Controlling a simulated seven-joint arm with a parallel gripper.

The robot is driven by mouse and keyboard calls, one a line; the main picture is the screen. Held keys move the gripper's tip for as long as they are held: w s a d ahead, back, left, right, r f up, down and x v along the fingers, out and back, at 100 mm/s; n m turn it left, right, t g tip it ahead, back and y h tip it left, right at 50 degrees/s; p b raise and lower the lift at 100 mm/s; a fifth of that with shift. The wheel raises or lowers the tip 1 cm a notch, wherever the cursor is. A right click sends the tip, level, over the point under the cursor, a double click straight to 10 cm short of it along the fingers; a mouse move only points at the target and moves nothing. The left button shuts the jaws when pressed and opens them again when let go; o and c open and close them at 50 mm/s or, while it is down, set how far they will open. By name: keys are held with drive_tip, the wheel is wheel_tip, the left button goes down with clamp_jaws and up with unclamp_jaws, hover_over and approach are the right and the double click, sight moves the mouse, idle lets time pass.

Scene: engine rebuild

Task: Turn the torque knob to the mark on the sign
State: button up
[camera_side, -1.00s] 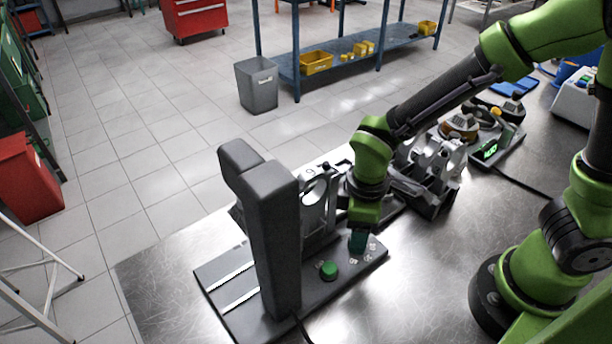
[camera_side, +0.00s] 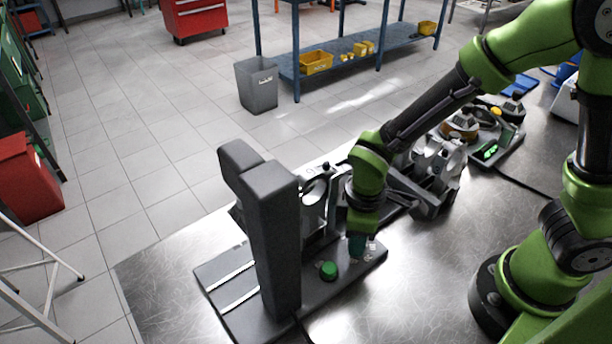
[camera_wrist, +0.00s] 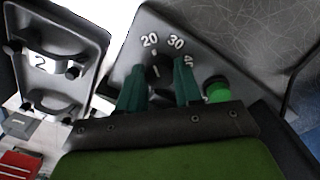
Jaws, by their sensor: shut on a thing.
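The torque knob (camera_wrist: 160,70) is black and sits on a dark grey panel in the wrist view. White numbers 20 and 30, and a partly covered one, curve around its far side. A small white mark on the knob points roughly between 20 and 30; its exact setting is hard to tell. My gripper (camera_wrist: 158,82) has teal fingers on both sides of the knob and is shut on it. In the side view my gripper (camera_side: 357,245) reaches down to the dark base, and its fingers hide the knob. I cannot make out a sign giving a mark.
A green button (camera_side: 328,270) is beside the knob on the base (camera_side: 345,285). A tall dark grey column (camera_side: 272,240) rises close to the left of my gripper. A grey metal part marked 2 (camera_wrist: 62,62) is at upper left in the wrist view. Bare metal table lies right.

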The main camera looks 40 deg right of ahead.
drive_tip(key=shift+m, duration=0.3)
drive_tip(key=m, duration=0.3)
drive_tip(key=shift+m, duration=2.3)
drive_tip(key=o, duration=1)
drive_tip(key=shift+o, duration=0.2)
